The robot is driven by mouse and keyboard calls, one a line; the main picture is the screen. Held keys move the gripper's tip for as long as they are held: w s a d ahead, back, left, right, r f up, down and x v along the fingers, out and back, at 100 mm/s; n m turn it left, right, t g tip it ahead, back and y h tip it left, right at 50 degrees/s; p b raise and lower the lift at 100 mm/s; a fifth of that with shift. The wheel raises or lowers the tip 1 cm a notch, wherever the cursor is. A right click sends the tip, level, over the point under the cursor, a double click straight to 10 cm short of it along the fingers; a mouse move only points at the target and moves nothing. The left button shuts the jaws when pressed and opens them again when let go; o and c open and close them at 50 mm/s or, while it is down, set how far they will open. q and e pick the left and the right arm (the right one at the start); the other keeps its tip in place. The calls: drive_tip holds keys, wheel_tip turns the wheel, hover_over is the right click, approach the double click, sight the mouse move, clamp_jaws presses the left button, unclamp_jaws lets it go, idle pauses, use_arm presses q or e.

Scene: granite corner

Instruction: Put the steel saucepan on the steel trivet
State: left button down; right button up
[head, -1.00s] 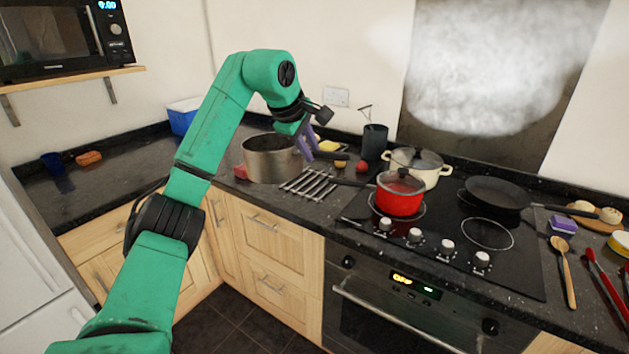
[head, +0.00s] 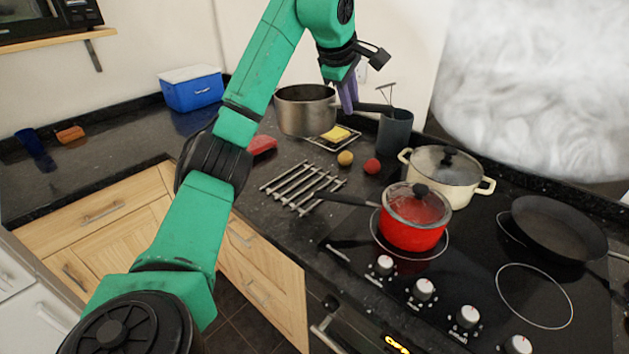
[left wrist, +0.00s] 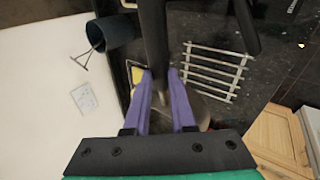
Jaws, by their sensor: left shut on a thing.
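The steel saucepan (head: 305,111) is held level in the air beyond the steel trivet, toward the back of the counter. My left gripper (head: 347,97) is shut on its dark handle, close to the pan. In the left wrist view the purple fingers (left wrist: 160,92) close on the handle (left wrist: 153,35), and part of the pan body (left wrist: 205,108) shows beside them. The steel trivet (head: 300,188) lies flat and empty on the dark counter, left of the hob. It also shows in the left wrist view (left wrist: 213,68). My right gripper is not in view.
A red lidded saucepan (head: 413,220) stands on the hob, its handle reaching toward the trivet. A cream pot (head: 445,178), a dark utensil pot (head: 395,131), a yellow sponge (head: 336,134), two small balls and a red object (head: 262,146) are nearby. A blue cooler (head: 192,90) stands at back left.

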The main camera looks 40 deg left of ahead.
use_arm(q)
wheel_tip(320, 180, down, 19)
drive_tip(key=s+b, duration=0.2)
drive_tip(key=b, duration=0.1)
drive_tip(key=shift+d, duration=0.3)
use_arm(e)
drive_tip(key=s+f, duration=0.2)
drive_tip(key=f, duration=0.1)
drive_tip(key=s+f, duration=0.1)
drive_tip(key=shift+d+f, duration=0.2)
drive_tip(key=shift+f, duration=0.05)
use_arm(q)
drive_tip(key=c, duration=0.8)
unclamp_jaws()
drive_tip(key=shift+d, duration=0.1)
drive_tip(key=shift+o, duration=0.2)
